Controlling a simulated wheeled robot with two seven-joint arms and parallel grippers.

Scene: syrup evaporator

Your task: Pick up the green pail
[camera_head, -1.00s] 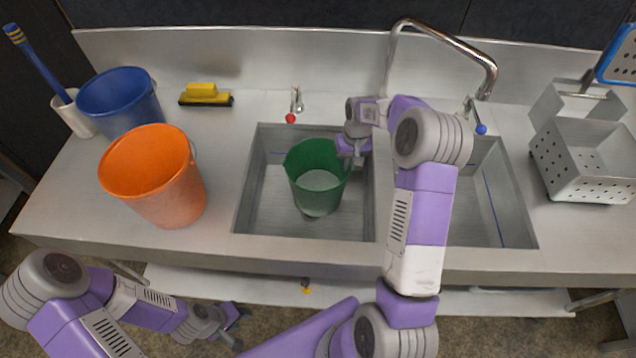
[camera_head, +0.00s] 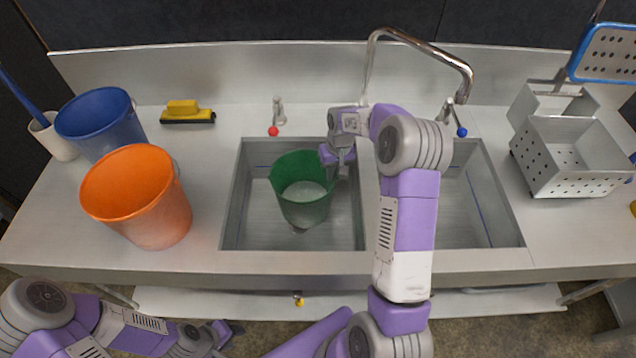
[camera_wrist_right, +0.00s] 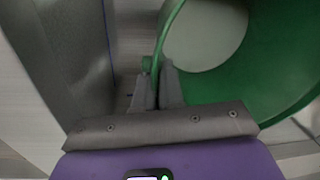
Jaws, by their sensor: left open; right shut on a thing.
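The green pail (camera_head: 301,190) is in the left sink basin, slightly tilted, its open mouth facing up. My right gripper (camera_head: 338,165) is shut on the pail's rim at its right side. In the right wrist view the two fingers (camera_wrist_right: 158,90) pinch the green pail's rim (camera_wrist_right: 165,40), with the pail's inside to the right. The pail looks empty with a pale bottom. Whether its base touches the basin floor, I cannot tell. My left gripper (camera_head: 222,335) is open and empty, low in front of the counter at the left.
An orange pail (camera_head: 150,215) and a blue pail (camera_head: 105,130) stand on the counter left of the sink. A tall faucet (camera_head: 420,45) arches behind the right basin (camera_head: 480,205). A perforated metal basket (camera_head: 565,165) stands at the right.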

